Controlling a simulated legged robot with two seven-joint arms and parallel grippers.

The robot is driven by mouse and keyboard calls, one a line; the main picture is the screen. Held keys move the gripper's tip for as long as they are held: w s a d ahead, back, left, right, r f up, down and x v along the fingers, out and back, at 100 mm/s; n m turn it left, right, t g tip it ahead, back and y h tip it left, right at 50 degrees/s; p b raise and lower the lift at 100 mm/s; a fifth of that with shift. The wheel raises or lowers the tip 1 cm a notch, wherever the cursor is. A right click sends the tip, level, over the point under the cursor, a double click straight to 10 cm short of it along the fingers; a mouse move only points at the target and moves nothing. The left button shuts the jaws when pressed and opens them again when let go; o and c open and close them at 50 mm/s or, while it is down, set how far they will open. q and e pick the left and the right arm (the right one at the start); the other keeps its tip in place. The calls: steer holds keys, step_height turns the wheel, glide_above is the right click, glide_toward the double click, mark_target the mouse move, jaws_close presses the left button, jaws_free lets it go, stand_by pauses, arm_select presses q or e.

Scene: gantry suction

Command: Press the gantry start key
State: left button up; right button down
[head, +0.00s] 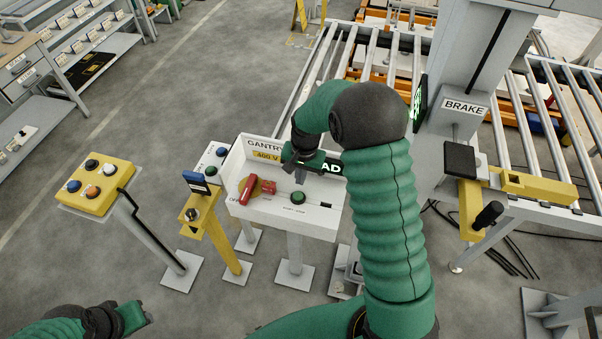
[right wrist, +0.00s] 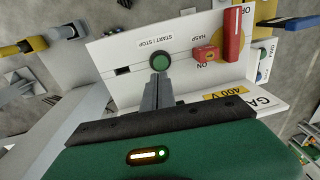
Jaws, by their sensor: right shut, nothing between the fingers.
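The white gantry console (head: 240,205) stands on a post at the middle of the head view. Its round green key (head: 298,198), labelled START / STOP, sits on the sloping face; it also shows in the right wrist view (right wrist: 161,61). My right gripper (head: 300,178) is shut and empty. In the right wrist view its fingertips (right wrist: 160,78) point at the green key and cover its lower edge; I cannot tell whether they touch. My left gripper (head: 134,318) is low at the left, away from the console, and its jaws are unclear.
A red switch handle (head: 249,189) and a red hasp (head: 269,187) sit left of the key. A yellow post (head: 218,235) and yellow button box (head: 92,186) stand further left. Roller conveyors (head: 355,60) lie behind, and a BRAKE column (head: 463,106) stands right.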

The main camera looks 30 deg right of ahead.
arm_select(q)
steer(key=shift+w+f, duration=0.1)
steer(key=shift+f, duration=0.45)
arm_select(e)
step_height(320, 180, up, 4)
steer(key=shift+f, duration=0.25)
arm_select(q)
steer(key=shift+d, duration=0.1)
arm_select(e)
steer(key=shift+d, duration=0.1)
